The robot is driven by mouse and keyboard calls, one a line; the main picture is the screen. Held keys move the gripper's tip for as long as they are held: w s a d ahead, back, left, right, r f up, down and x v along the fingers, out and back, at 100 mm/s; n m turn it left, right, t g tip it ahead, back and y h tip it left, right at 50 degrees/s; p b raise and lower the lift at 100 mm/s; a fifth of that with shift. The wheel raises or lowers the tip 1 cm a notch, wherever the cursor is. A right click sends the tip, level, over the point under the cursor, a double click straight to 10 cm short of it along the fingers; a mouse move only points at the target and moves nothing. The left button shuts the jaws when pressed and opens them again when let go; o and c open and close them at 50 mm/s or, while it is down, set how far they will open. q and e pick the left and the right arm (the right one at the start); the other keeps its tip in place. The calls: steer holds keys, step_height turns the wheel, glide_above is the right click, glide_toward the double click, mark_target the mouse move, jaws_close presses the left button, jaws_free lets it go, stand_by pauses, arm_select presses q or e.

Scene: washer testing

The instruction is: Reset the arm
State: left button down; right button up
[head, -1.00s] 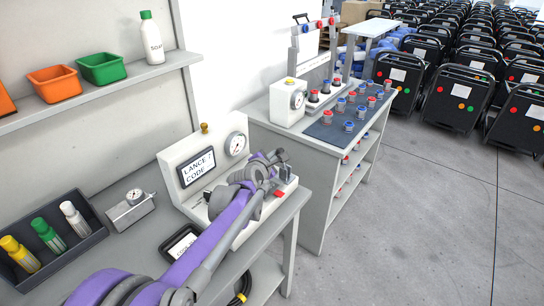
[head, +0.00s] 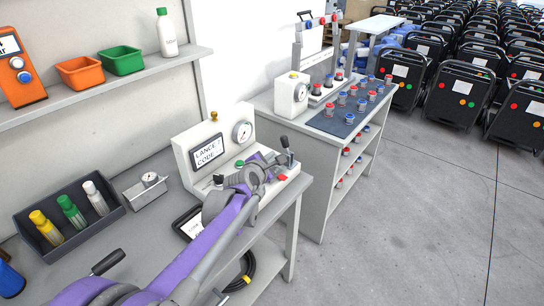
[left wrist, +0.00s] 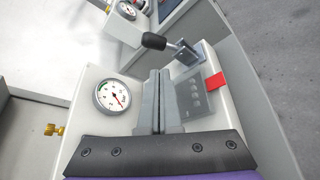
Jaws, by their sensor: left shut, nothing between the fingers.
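My left arm reaches in from the lower left in the head view. Its gripper (head: 272,165) is over the white test unit (head: 190,150) on the bench, close to a black-knobbed lever (head: 285,145). In the left wrist view my left gripper (left wrist: 160,75) has its two fingers together with nothing between them. The lever (left wrist: 165,42) stands just past the fingertips. A round gauge (left wrist: 112,95) is left of the fingers and a red tab (left wrist: 216,80) is to the right. A grey plate on the unit is partly hidden by the fingers. My right gripper is not in view.
A dark tray (head: 28,218) with several capped bottles and a small gauge block (head: 145,188) are on the bench. A shelf above holds orange and green bins (head: 124,60). A second bench (head: 310,140) with several fittings stands beyond. Open floor (head: 420,230) is at right.

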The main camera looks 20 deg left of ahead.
arm_select(q)
steer(key=shift+w+f, duration=0.1)
steer(key=shift+w, duration=0.05)
steer(key=shift+s, duration=0.3)
steer(key=s+d+r+m+g+h+p, duration=0.1)
steer(key=s+d+m+g+p, duration=0.15)
steer(key=s+m, duration=0.6)
steer(key=s+d+m+g+p, duration=0.25)
steer(key=s+m, duration=0.35)
steer(key=s, duration=0.5)
steer(key=s+f+m+g+p, duration=0.1)
steer(key=s+f+m+g, duration=0.1)
steer(key=s+m, duration=0.4)
steer(key=s+a+f+m+g+y+p, duration=0.1)
steer(key=s+m, duration=0.5)
steer(key=s, duration=0.8)
step_height(320, 180, down, 3)
steer(key=shift+r+g+p, duration=0.15)
steer(key=shift+g+p, duration=0.25)
steer(key=shift+p, duration=0.2)
steer(key=shift+a, duration=0.15)
